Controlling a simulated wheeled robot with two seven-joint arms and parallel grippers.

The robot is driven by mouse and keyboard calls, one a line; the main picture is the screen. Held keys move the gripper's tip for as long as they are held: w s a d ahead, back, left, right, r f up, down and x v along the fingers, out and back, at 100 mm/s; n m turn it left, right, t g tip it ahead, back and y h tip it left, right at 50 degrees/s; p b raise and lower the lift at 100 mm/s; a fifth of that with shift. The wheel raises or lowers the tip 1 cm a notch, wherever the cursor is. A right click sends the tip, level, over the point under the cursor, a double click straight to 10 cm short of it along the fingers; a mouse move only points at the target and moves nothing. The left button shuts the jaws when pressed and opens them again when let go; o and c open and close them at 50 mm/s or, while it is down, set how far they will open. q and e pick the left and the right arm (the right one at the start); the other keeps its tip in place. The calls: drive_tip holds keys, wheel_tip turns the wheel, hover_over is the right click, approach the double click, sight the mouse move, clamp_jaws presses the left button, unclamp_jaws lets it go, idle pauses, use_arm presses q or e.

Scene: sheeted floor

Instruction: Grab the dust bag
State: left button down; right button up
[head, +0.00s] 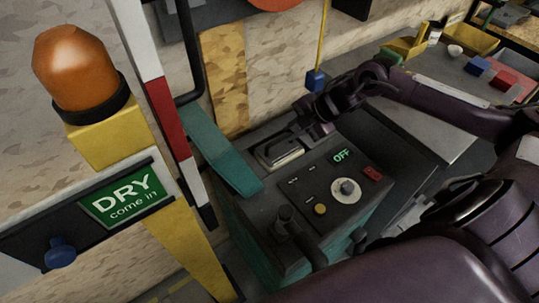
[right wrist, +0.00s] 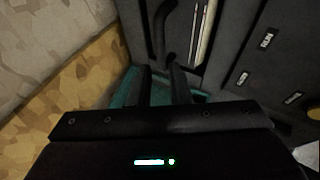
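A dark machine with teal sides (head: 265,212) stands in the middle of the head view. Its top has a recess with a pale cream, flat-edged piece (head: 281,157); I cannot tell whether this is the dust bag. My right gripper (head: 304,128) is over the machine's far edge, beside that recess. In the right wrist view its two dark fingers (right wrist: 162,88) stand apart, with teal surface showing between them. A dark curved handle (right wrist: 160,30) lies just beyond the fingertips, beside the pale strip (right wrist: 203,35).
The panel has a green OFF display (head: 342,155), a dial (head: 347,188) and a red button (head: 373,173). A yellow post with an orange lamp (head: 75,68) and a DRY sign (head: 128,200) stands left. A bench (head: 440,70) with coloured blocks is back right.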

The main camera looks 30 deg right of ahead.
sight(281, 139)
drive_tip(key=shift+x, duration=1.05)
drive_tip(key=x, duration=0.3)
drive_tip(key=p+x, duration=0.1)
drive_tip(key=x, duration=0.1)
drive_tip(key=shift+w+d+f, duration=0.15)
drive_tip(key=shift+d+f, duration=0.1)
drive_tip(key=shift+d, duration=0.1)
clamp_jaws()
idle(0.4)
